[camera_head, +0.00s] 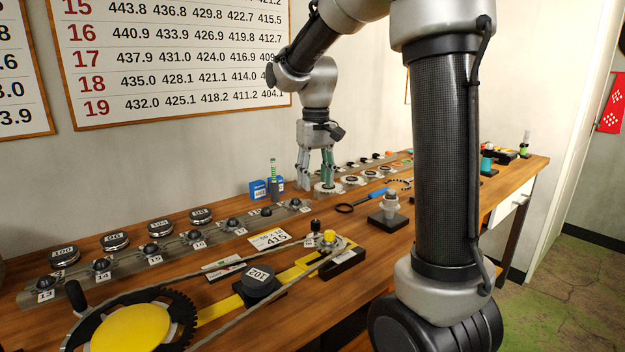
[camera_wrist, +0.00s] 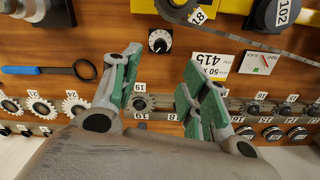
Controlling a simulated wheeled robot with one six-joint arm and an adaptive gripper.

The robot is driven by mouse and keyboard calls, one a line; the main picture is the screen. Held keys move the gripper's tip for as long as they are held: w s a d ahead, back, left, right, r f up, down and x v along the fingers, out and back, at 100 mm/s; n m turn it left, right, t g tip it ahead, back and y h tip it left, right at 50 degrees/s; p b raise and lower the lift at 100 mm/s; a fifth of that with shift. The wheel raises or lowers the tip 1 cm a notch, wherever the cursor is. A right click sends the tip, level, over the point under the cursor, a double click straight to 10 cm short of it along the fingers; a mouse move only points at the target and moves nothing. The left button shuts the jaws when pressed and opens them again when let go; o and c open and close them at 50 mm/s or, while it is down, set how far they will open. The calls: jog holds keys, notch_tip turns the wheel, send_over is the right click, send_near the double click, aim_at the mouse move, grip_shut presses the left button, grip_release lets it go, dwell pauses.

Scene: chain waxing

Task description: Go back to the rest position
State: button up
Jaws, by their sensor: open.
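My gripper (camera_head: 316,183) hangs pointing down over the rail at the back of the workbench, near a pale round sprocket (camera_head: 328,190). Its two green-padded fingers are spread apart. The wrist view also shows my gripper (camera_wrist: 163,78) open, with nothing held between the fingers. Below it there, a small sprocket (camera_wrist: 142,102) with the label 19 sits on the rail, close to the left finger. I cannot tell the exact height of the fingertips above the rail.
The wooden workbench (camera_head: 215,290) carries a chain rig with a yellow-centred chainring (camera_head: 130,330), a card marked 415 (camera_head: 268,238), blue boxes (camera_head: 259,189), a blue-handled ring tool (camera_head: 362,201) and a stand (camera_head: 388,216). A wall chart (camera_head: 170,60) hangs behind.

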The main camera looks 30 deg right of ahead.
jog(key=shift+w+f, duration=0.1)
jog(key=s+d+r+t, duration=0.1)
jog(key=s+t, duration=0.3)
jog(key=s, duration=1.9)
jog(key=shift+r, duration=0.4)
jog(key=shift+f, duration=0.1)
